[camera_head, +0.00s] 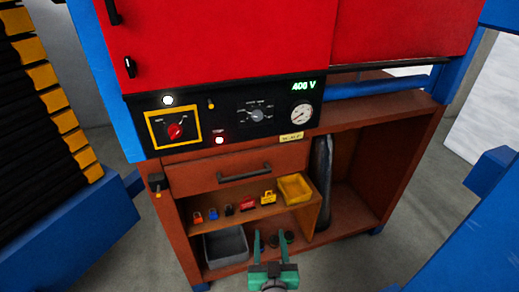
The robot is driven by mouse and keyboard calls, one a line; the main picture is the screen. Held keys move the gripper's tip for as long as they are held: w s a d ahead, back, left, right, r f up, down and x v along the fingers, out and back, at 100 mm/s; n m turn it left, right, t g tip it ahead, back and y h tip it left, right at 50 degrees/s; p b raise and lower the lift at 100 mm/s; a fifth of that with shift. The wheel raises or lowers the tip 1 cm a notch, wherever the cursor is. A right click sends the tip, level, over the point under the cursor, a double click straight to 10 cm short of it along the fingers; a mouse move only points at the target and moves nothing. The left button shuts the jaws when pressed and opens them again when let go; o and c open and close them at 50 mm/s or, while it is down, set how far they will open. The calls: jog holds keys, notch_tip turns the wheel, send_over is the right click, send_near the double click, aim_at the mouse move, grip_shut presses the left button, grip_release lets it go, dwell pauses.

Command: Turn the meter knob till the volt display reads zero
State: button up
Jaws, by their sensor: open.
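The black control panel (232,128) is on the front of the red and brown cabinet. The green volt display (304,87) at its upper right seems to read 400 V or 408 V; the last digit is blurred. A grey knob (257,115), which looks like the meter knob, sits in the panel's middle, left of a round white gauge (301,114). A red knob (175,131) is on a yellow-framed plate at the left. My green gripper (272,242) is at the bottom centre, open and empty, well below the panel and apart from the knobs.
Blue structures flank both sides.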

jog(key=w+r+n+y, duration=0.1)
jog(key=w+r+y, duration=0.1)
jog(key=w+r, duration=0.75)
jog(key=n+y, duration=0.2)
send_near(258, 118)
jog(key=shift+t, duration=0.4)
jog(key=x, duration=0.8)
jog(key=shift+a+f, duration=0.1)
jog(key=shift+f, duration=0.15)
jog(key=c, duration=1)
